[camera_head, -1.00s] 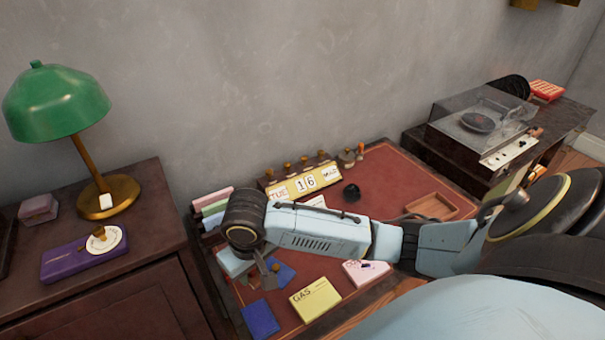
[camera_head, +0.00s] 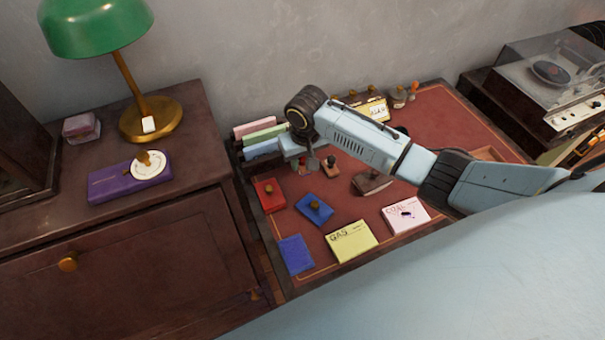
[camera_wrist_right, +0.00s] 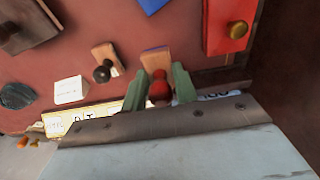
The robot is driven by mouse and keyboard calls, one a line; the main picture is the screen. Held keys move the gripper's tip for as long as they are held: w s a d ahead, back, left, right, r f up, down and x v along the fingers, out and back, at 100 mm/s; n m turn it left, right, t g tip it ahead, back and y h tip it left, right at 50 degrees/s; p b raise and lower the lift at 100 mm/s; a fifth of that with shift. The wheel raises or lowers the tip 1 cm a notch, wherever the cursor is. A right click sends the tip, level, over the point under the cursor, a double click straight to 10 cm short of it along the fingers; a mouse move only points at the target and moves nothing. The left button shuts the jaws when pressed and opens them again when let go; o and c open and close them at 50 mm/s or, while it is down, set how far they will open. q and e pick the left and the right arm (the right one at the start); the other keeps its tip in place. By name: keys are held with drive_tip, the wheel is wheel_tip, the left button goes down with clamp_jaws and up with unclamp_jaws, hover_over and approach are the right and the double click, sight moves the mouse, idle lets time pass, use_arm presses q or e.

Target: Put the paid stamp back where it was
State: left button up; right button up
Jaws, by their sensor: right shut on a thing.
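My right gripper (camera_head: 309,163) is low over the back left of the red-topped desk, just in front of the letter rack. In the right wrist view its green fingers (camera_wrist_right: 160,88) are shut on a stamp (camera_wrist_right: 158,88) with a red knob and a wooden base. I cannot read its label, nor tell whether its base touches the desk. A second stamp (camera_head: 332,168), with a dark knob, stands just right of the gripper; it also shows in the wrist view (camera_wrist_right: 104,70). My left gripper is not in view.
A red box (camera_head: 269,194) and a blue box (camera_head: 314,209), both with brass knobs, lie in front. The letter rack (camera_head: 239,155) stands behind left, the calendar (camera_head: 375,109) behind right. A brown block (camera_head: 372,182) and GAS (camera_head: 351,242) and COAL (camera_head: 406,214) papers lie nearer.

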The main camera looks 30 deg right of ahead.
sight(302, 180)
drive_tip(key=shift+f, duration=0.85)
wheel_tip(302, 180, down, 4)
drive_tip(key=shift+r+b, duration=0.2)
drive_tip(key=shift+b, duration=0.3)
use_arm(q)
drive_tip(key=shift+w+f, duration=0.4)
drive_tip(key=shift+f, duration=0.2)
use_arm(e)
drive_tip(key=shift+f, duration=0.1)
drive_tip(key=o, duration=0.8)
use_arm(q)
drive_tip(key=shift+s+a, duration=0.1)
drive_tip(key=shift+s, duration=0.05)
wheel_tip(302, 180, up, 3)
drive_tip(key=p, duration=0.2)
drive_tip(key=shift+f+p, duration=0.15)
drive_tip(key=shift+p, duration=0.25)
use_arm(e)
drive_tip(key=r, duration=0.4)
drive_tip(key=s+r, duration=0.1)
drive_tip(key=r, duration=0.7)
drive_tip(key=shift+s+r, duration=0.15)
drive_tip(key=shift+s, duration=0.05)
